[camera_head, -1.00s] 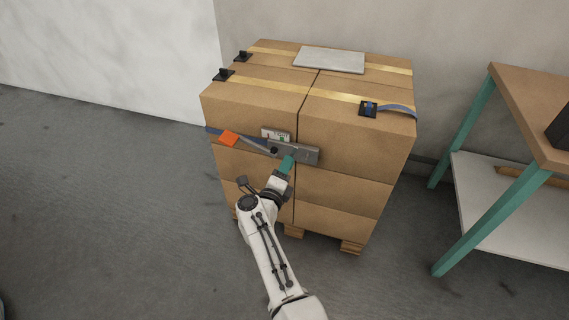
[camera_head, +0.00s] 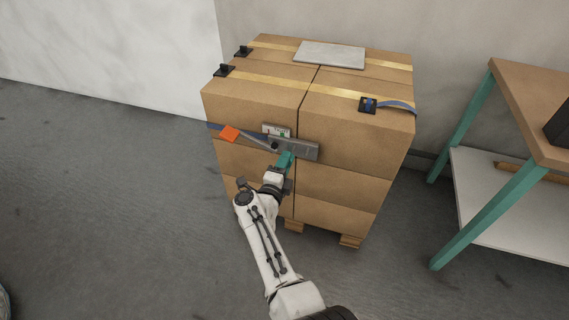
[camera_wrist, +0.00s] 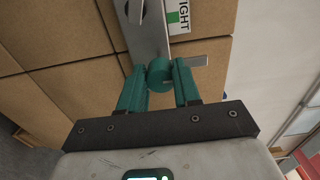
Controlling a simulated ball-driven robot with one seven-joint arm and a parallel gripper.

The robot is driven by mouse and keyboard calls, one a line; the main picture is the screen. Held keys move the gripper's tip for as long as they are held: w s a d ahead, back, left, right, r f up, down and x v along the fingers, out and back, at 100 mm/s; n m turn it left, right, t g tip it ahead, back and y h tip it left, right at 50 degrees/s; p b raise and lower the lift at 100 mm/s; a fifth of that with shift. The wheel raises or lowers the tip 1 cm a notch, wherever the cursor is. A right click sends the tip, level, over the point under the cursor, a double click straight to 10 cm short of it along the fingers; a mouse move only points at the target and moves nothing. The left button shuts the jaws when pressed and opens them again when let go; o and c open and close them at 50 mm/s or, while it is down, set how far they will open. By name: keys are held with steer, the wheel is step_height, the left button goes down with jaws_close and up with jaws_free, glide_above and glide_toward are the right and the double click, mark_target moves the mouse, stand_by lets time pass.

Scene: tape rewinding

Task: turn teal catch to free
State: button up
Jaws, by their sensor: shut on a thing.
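The teal catch (camera_wrist: 160,75) is a round knob on the grey metal plate (camera_wrist: 147,28) in the wrist view. My gripper (camera_wrist: 160,84), with two teal fingers, is shut on it, one finger on each side. In the head view, my gripper (camera_head: 285,160) is at the lower edge of the plate (camera_head: 304,150) on the front of the carton stack. The catch cannot be told apart from the teal fingers there. A white label (camera_wrist: 183,15) with a green patch reads "IGHT", partly cut off.
The carton stack (camera_head: 340,185) stands on a wooden pallet (camera_head: 351,241). A table with teal legs (camera_head: 490,215) stands to the right. The floor at left is free.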

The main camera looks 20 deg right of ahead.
steer(key=o, duration=1.1)
steer(key=shift+c, duration=0.2)
steer(key=shift+a, duration=0.1)
steer(key=p+v, duration=0.4)
steer(key=v, duration=0.6)
steer(key=shift+s, duration=0.3)
steer(key=shift+a, duration=0.15)
